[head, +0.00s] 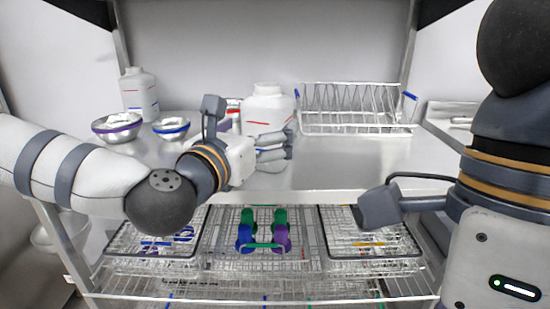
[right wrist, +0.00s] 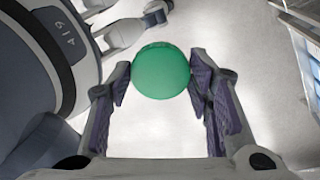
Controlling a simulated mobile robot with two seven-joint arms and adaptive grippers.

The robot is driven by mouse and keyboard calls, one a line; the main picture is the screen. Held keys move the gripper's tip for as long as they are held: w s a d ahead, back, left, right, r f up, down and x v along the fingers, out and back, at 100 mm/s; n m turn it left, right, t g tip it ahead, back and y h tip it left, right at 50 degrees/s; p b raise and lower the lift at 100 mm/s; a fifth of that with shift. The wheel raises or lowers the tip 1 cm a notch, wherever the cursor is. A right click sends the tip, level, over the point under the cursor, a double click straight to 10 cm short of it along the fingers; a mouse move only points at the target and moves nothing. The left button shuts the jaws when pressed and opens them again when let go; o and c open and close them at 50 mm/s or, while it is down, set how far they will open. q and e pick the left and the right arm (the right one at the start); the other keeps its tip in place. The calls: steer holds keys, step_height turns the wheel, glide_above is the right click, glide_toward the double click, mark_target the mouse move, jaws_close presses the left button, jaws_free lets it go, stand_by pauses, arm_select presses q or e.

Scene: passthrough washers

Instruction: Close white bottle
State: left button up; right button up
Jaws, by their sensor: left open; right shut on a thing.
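A white bottle (head: 267,103) with a red line stands upright on the metal shelf, its neck bare of any coloured cap. My left gripper (head: 274,149) is open in front of its lower part and hides some of it; I cannot tell whether they touch. A second white bottle (head: 139,92) with red and blue lines stands at the back left. In the right wrist view my right gripper (right wrist: 160,74) is shut on a round green cap (right wrist: 161,70), held between the fingertips.
Two metal bowls, one purple-rimmed (head: 117,128) and one blue-rimmed (head: 171,129), sit at the left of the shelf (head: 325,174). A wire rack (head: 358,110) stands at the back right. Wire baskets (head: 152,246) lie below. The shelf's right middle is clear.

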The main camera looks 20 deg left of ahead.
arm_select(q)
steer(key=w, duration=0.5)
steer(key=shift+w, duration=0.15)
steer(key=shift+r, duration=0.1)
steer(key=c, duration=1.3)
